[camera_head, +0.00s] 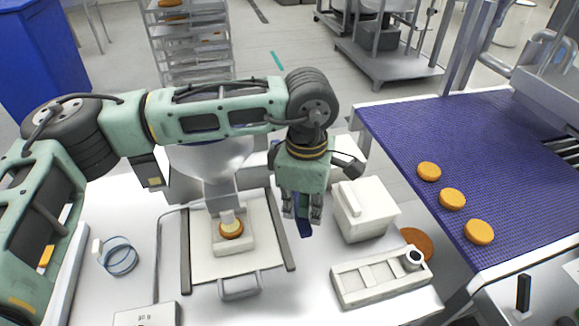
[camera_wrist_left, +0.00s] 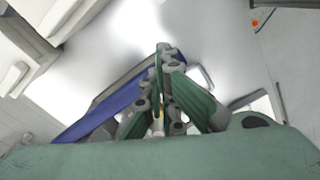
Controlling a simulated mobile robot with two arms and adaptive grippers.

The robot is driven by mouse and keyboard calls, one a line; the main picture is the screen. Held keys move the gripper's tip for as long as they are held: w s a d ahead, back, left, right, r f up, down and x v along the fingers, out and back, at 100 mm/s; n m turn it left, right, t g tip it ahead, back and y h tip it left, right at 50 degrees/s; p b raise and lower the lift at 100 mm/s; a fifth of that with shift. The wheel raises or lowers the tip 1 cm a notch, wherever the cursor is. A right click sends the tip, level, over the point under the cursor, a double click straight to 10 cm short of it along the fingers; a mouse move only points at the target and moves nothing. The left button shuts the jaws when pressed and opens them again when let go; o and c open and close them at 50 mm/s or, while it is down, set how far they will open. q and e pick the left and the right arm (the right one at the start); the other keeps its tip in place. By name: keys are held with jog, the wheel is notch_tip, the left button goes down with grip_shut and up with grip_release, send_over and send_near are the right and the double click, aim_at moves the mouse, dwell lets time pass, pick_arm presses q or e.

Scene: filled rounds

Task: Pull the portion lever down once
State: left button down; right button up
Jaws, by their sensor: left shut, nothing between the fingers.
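A long flat blue bar (camera_head: 304,227), which seems to be the portion lever, shows partly below my left gripper (camera_head: 302,212), just right of the tray under the hopper. In the left wrist view the blue lever (camera_wrist_left: 88,119) runs slantwise behind my left gripper (camera_wrist_left: 163,52). My left gripper points down with its fingers shut and empty, close over the lever; I cannot tell whether they touch. The hopper (camera_head: 208,160) is partly hidden by my left arm, and a round (camera_head: 232,230) sits under its nozzle. My right gripper is not in view.
A white box (camera_head: 366,212) and a white holder (camera_head: 375,280) stand to the right. A blue conveyor (camera_head: 400,135) carries three orange rounds. The front of the white table is partly clear.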

pick_arm(q)
notch_tip(320, 180, up, 13)
jog(key=p, duration=0.5)
jog(key=shift+r+p, duration=0.15)
jog(key=shift+p, duration=0.2)
dwell(0.4)
dwell(0.4)
